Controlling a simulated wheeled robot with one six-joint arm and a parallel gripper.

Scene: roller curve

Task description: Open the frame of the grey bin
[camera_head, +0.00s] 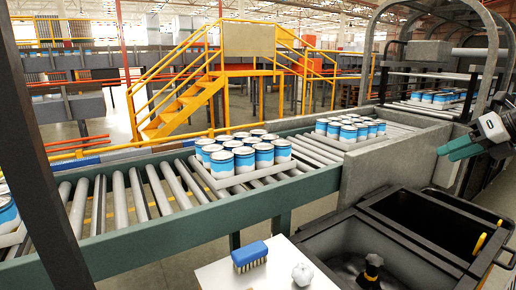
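A dark grey bin unit stands at the lower right. Its left part (318,236) has a grey rim around a dark hollow, with a black and yellow knob-like piece (371,268) in it. Its right part has a black frame (408,241) around a deep, dark opening, and a yellow handle (479,243) on its right side. I cannot tell which part is the task's bin.
A roller conveyor (150,196) crosses the view, with trays of blue and white cans (263,153) on it. A grey block (370,170) stands behind the bins. A white table (216,278) holds a blue brush (249,256) and a crumpled white lump (302,274). Yellow stairs are behind.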

